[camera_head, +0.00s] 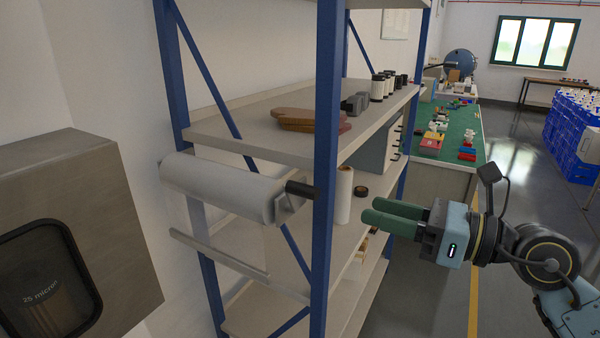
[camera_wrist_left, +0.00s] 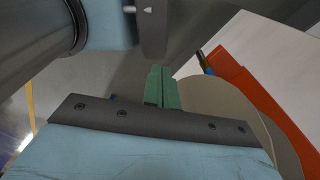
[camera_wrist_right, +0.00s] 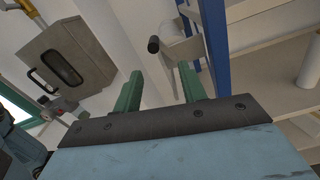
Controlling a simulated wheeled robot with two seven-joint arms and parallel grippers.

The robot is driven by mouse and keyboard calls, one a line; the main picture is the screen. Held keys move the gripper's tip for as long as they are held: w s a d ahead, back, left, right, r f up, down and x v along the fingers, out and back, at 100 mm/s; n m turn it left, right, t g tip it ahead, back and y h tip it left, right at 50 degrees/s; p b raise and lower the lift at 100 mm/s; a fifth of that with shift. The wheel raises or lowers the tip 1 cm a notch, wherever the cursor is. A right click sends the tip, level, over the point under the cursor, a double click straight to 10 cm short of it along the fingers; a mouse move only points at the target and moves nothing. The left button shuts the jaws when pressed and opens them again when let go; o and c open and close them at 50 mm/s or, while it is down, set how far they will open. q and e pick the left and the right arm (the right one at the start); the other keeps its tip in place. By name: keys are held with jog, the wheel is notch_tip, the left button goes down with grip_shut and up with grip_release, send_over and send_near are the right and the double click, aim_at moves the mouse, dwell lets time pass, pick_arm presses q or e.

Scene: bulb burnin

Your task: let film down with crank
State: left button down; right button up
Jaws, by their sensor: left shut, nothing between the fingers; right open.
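A thick whitish roll of film (camera_head: 215,187) is mounted on the left end of the blue-posted shelf rack. A black crank handle (camera_head: 300,189) sticks out from its right end, near the front blue post. A pale bar (camera_head: 215,255) hangs below the roll. My right gripper (camera_head: 370,210) is open and empty, to the right of the crank and apart from it, fingers pointing left. In the right wrist view the crank handle (camera_wrist_right: 153,45) lies beyond the open fingers. My left gripper (camera_wrist_left: 158,75) shows only in its wrist view, shut and empty.
The front blue post (camera_head: 325,150) stands beside the crank. A white cylinder (camera_head: 343,195) and a dark ring (camera_head: 361,191) are on the middle shelf. A metal cabinet (camera_head: 120,215) with a dark window is at left.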

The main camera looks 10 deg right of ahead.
aim_at(318, 194)
jog(key=p+x, duration=0.1)
jog(key=x, duration=0.2)
jog(key=p+x, duration=0.1)
jog(key=x, duration=0.3)
jog(key=s+p+x, duration=0.1)
jog(key=x, duration=0.3)
jog(key=shift+w+a+r, duration=0.15)
jog(key=shift+a+r, duration=0.15)
jog(key=shift+a, duration=0.15)
jog(key=shift+w+a+f, duration=0.1)
jog(key=shift+w+a, duration=0.25)
jog(key=shift+a, duration=0.2)
grip_shut()
